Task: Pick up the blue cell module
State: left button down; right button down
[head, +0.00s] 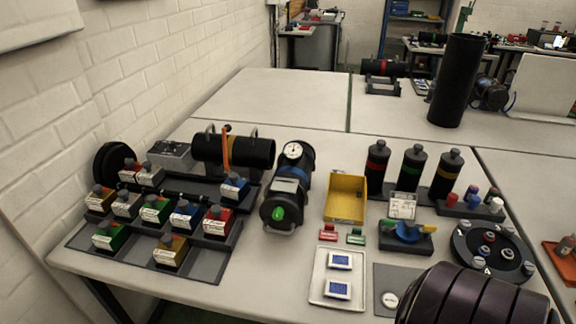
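One blue cell module (187,216) is a small box with a white label, seated in the middle row of the dark stepped tray (204,268) at the left of the table. A second blue-sided module (234,188) sits on the dark plate behind it, near the black cylinder. Red, green (155,208), yellow and white modules sit around them in the same rack. Neither gripper shows in the head view. A dark rounded part of my own arm fills the bottom right corner and hides that part of the table.
A black cylinder (253,151) lies behind the modules, and a black unit with a gauge (293,152) stands to their right. Further right are a yellow bin (345,198), a white tray (321,295) and several black bottles (413,172). A brick wall borders the left.

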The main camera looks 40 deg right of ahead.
aim_at(234, 190)
jog(key=z, duration=1.05)
jog(key=k+j, duration=0.1)
jog(key=j, duration=0.35)
jog(key=k+z, duration=0.05)
